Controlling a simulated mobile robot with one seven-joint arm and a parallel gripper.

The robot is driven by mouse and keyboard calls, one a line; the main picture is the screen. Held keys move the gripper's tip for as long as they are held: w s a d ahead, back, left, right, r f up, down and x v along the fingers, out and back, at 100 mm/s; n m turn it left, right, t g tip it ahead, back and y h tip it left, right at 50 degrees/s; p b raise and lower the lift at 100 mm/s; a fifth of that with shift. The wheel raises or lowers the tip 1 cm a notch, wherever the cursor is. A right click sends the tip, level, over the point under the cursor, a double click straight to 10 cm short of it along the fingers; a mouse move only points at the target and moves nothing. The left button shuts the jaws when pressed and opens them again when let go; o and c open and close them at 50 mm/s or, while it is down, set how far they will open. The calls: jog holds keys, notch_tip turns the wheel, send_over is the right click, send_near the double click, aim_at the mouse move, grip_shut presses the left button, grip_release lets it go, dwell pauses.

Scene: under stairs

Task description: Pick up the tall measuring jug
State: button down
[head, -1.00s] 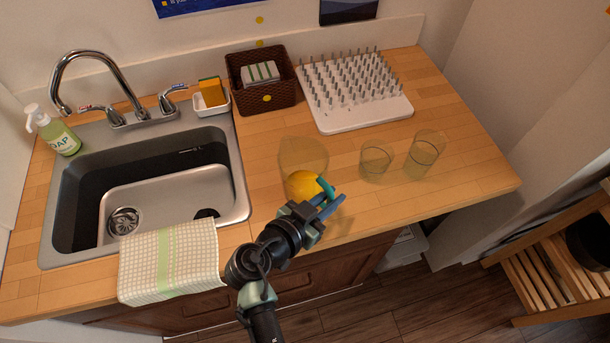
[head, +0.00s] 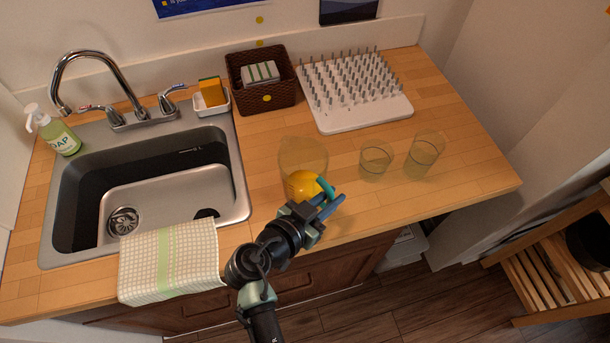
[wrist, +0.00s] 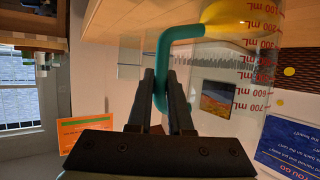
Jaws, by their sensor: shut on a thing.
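The tall measuring jug (head: 303,153) is clear and stands on the wooden counter, right of the sink. Its teal handle (head: 328,188) faces the front right. The wrist view shows red mL marks on the clear jug wall (wrist: 256,75). A round yellow thing (head: 304,185) shows low in the jug's outline; I cannot tell whether it is inside or behind. My gripper (head: 333,203) is at the handle, and in the wrist view its two dark fingers (wrist: 163,80) are shut on the teal handle (wrist: 163,50).
Two clear vessels, a shorter one (head: 376,162) and a taller one (head: 423,156), stand to the right. A white pegged drying rack (head: 375,122) and a brown basket (head: 264,103) are behind. The sink (head: 175,215) and a checked towel (head: 170,262) are left.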

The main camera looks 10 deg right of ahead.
jog(key=shift+r, duration=0.2)
dwell(0.5)
jog(key=shift+r+b, duration=0.65)
jog(key=shift+r, duration=4.2)
jog(key=c, duration=1.3)
grip_release()
jog(key=shift+c, duration=0.2)
grip_shut()
